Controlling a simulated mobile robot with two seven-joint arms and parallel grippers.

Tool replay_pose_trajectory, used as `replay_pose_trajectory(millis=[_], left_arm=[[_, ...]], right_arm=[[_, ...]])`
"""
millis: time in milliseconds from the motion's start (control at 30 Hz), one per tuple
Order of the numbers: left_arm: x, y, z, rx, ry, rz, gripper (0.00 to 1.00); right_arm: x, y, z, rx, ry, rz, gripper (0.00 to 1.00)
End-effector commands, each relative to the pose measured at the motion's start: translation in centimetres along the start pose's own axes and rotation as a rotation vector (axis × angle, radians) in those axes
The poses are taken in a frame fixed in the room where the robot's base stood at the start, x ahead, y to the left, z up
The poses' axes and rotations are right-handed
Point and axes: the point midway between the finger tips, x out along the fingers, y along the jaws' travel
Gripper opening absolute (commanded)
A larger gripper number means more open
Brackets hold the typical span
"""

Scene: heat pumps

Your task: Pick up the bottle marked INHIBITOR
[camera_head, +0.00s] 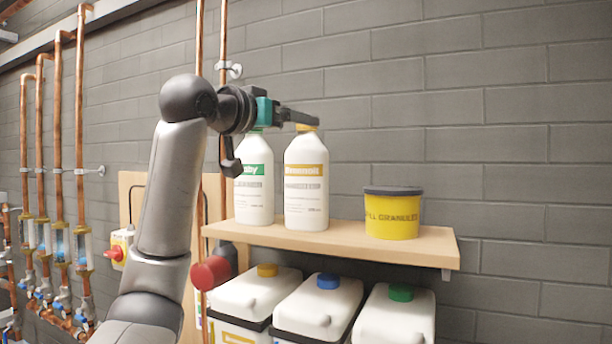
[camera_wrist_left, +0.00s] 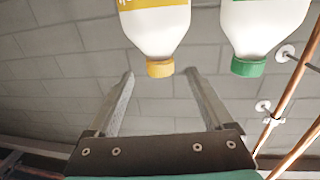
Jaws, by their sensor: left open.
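Two white bottles stand upright side by side on a wooden shelf (camera_head: 345,240). One has a yellow-orange label band and yellow cap (camera_head: 305,190); its lower lettering is too small to read surely as INHIBITOR. The other, to its left, has a green label band (camera_head: 253,192). My left gripper (camera_head: 306,117) is open and empty, at the top of the yellow-capped bottle. In the left wrist view, which appears upside down, the yellow cap (camera_wrist_left: 160,69) shows between the open fingertips (camera_wrist_left: 161,76), and the green cap (camera_wrist_left: 249,67) lies outside them, to the right. Whether the fingers touch the cap I cannot tell.
A yellow tub of granules (camera_head: 392,213) with a dark lid stands on the shelf at right. Below the shelf are several white canisters (camera_head: 318,305) with coloured caps. A brick wall (camera_head: 450,110) is behind; copper pipes (camera_head: 80,140) run at left.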

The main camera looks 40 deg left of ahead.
Motion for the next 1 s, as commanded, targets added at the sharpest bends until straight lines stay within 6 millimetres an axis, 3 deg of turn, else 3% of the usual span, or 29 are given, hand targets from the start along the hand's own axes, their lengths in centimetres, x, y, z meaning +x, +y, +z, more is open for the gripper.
replay_pose_trajectory(millis=[100, 367, 700, 1000], left_arm=[[2.1, 0.0, -0.2, -0.002, -0.002, 0.001, 0.85], [3.9, 0.1, -0.1, 0.001, -0.001, 0.0, 0.85], [8.1, 0.3, -0.5, 0.0, -0.002, 0.001, 0.85], [8.6, 0.2, -0.2, 0.001, 0.0, 0.0, 0.85]], right_arm=[[-1.0, 0.1, -0.2, 0.0, 0.002, 0.001, 0.51], [-1.6, -0.8, -1.4, 0.003, 0.022, -0.01, 0.51], [-4.0, -1.4, -1.9, 0.0, 0.027, -0.019, 0.51], [-4.0, -1.0, -1.8, -0.002, 0.026, -0.014, 0.51]])
